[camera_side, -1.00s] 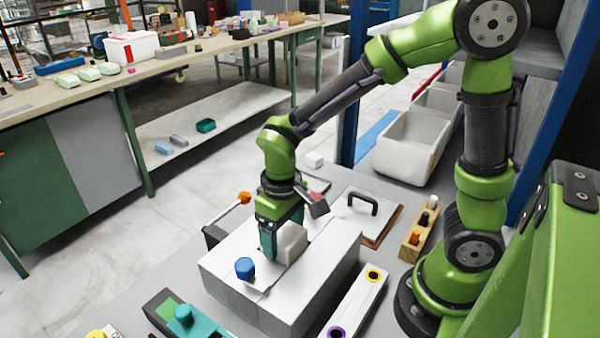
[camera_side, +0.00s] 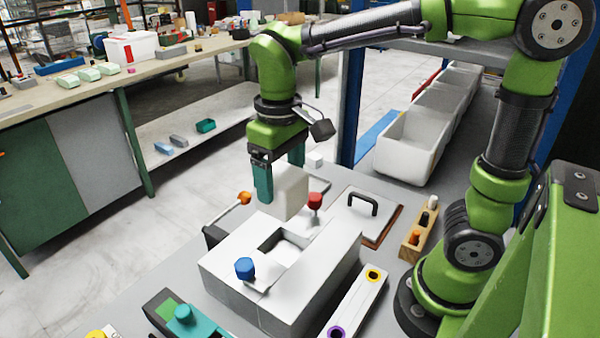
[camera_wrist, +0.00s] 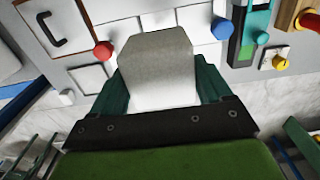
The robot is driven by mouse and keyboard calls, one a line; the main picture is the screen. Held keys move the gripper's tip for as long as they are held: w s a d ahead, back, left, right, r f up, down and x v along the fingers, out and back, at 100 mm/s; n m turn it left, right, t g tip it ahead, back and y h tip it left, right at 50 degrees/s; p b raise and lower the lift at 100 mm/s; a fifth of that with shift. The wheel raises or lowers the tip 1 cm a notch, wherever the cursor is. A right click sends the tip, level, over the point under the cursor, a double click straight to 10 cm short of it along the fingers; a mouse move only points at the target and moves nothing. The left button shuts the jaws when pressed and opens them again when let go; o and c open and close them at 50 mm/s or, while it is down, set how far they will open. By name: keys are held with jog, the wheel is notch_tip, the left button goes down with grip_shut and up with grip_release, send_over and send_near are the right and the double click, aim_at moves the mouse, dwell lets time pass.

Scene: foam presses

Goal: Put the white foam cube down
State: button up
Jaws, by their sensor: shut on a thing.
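The white foam cube (camera_side: 290,192) is between the teal fingers of my gripper (camera_side: 279,178), which is shut on it. The cube hangs in the air above the white press block (camera_side: 325,280), clear of its top. A square opening (camera_side: 287,246) shows in the top of that block, with a blue knob (camera_side: 245,267) in front of it and a red knob (camera_side: 315,201) behind it. In the wrist view the cube (camera_wrist: 155,70) fills the space between the fingers (camera_wrist: 160,92) and hides much of the block.
A white plate with a black handle (camera_side: 362,203) lies behind the block. A wooden holder with pegs (camera_side: 418,240) stands to the right. A white strip with yellow and purple rings (camera_side: 357,300) and a teal-knobbed device (camera_side: 184,318) are in front. A small white cube (camera_side: 315,160) sits behind.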

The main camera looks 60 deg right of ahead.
jog(key=shift+r, duration=0.95)
jog(key=s+d, duration=0.1)
jog(key=d, duration=1.9)
notch_tip(320, 180, down, 15)
jog(key=shift+w+d+f, duration=0.95)
jog(key=shift+w+d, duration=0.15)
jog(key=shift+w, duration=1.3)
jog(key=shift+w+d+f, duration=0.9)
jog(key=shift+w+d, duration=0.15)
jog(key=shift+w, duration=1.4)
jog(key=shift+w+d+f, duration=0.95)
jog(key=shift+w+d, duration=0.15)
jog(key=shift+w, duration=1.3)
